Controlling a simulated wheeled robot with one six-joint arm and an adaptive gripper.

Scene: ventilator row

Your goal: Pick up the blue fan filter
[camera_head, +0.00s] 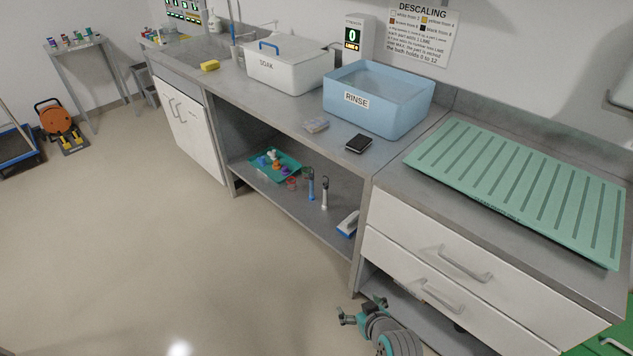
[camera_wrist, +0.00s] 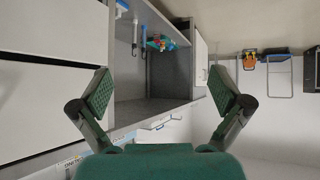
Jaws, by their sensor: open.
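I cannot single out the blue fan filter with certainty. Several small pieces, one of them blue (camera_head: 262,160), lie in a teal tray (camera_head: 292,175) on the open lower shelf under the counter. The tray also shows, upside down, in the wrist view (camera_wrist: 160,44). A blue and white block-like item (camera_head: 348,224) lies at the shelf's right end; I cannot tell if it is a brush or a filter. My gripper (camera_head: 362,309) is open and empty, low in front of the drawers, apart from the shelf. Its padded fingers stand wide apart in the wrist view (camera_wrist: 160,92).
Two upright tools (camera_head: 310,184) and a small red item (camera_head: 291,184) stand near the tray. On the counter are the SOAK tub (camera_head: 290,75), the blue RINSE tub (camera_head: 370,118), a black box (camera_head: 358,144) and a green drain mat (camera_head: 520,185).

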